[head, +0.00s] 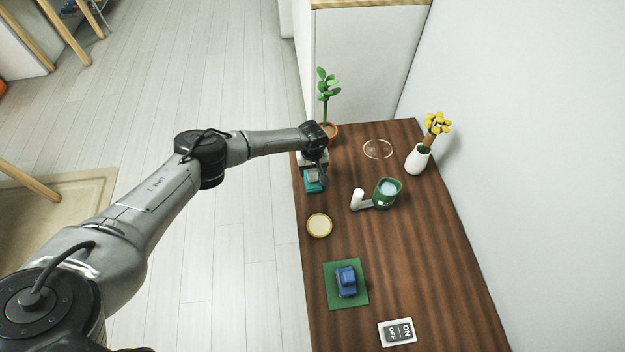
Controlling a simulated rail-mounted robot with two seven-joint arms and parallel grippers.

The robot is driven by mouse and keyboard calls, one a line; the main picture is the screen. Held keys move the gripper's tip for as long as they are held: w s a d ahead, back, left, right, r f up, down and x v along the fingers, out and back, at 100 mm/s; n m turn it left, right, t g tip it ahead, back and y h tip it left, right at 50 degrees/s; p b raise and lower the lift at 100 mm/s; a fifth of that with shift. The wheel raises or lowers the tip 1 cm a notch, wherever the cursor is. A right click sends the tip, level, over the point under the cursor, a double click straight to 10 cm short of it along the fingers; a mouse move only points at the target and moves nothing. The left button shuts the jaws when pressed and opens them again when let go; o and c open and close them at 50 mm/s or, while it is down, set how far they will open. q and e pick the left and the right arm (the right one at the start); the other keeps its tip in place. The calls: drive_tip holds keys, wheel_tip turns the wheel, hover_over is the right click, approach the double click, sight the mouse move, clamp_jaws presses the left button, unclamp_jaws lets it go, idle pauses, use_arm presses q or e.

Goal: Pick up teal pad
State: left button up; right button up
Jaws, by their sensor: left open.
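The teal pad (315,188) lies near the left edge of the brown wooden table, towards its far end. A small grey-and-teal item shows on top of it, too small to make out clearly. My left arm reaches in from the left, and my left gripper (319,168) points down over the far side of the pad. The gripper is open. The wrist and gripper hide part of the pad's far side, and I cannot tell whether the fingers touch it. My right gripper is not in view.
On the table (417,259) are a green mug (387,194), a round yellow-rimmed disc (319,226), a blue toy car (346,280) on a green square (334,297), an ON/OFF card (397,332), a clear ring (378,149), a potted plant (323,85) and a white flower vase (417,158). A wall bounds the right.

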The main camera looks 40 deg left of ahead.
use_arm(q)
drive_tip(key=shift+f, duration=1.15)
drive_tip(key=c, duration=1)
